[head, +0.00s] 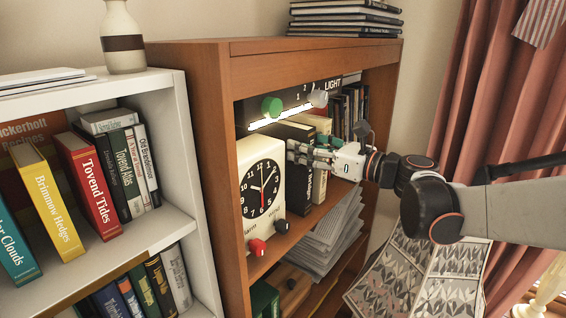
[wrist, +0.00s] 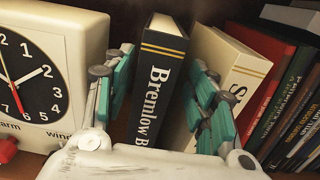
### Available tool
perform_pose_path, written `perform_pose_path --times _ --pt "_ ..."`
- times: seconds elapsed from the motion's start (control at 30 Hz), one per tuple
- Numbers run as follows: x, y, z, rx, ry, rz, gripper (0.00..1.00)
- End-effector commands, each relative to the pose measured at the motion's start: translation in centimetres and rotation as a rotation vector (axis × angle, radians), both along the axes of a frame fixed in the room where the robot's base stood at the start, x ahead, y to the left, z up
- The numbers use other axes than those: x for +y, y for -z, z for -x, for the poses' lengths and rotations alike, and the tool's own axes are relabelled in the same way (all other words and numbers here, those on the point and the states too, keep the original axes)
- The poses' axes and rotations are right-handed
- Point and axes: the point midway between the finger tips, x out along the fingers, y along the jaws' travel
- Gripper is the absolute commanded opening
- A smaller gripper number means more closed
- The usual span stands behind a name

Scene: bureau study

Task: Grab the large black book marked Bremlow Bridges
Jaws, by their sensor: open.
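The large black book marked Bremlow B... (wrist: 161,85) stands upright on the wooden shelf, spine toward me, with gold bands near its top. In the head view the black book (head: 290,135) is partly hidden by my gripper. My gripper (wrist: 157,88) is open in the wrist view, one teal-padded finger on each side of the book. The left finger lies between the clock and the book, the right finger between the book and a cream book. I cannot tell whether either pad touches the book. In the head view my gripper (head: 300,153) reaches into the shelf from the right.
A cream alarm clock (head: 262,190) stands close left of the black book. A cream book (wrist: 228,70) leans on its right, then a red book (wrist: 262,75) and several dark ones. Papers (head: 325,235) lie on the shelf below. A white bookcase (head: 180,150) stands left.

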Motion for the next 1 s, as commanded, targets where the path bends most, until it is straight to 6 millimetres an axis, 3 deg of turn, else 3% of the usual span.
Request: perform_pose_path --times 0.33,0.63,0.87,1.0 --pt "2.0 -0.2 -1.3 0.000 0.000 -0.001 0.52" --pt "5.4 -0.4 -3.4 0.001 0.000 -0.002 0.52" --pt "5.6 -0.3 -3.6 0.002 0.002 -0.001 0.52" --pt "5.6 -0.3 -3.6 0.002 0.002 -0.001 0.24"
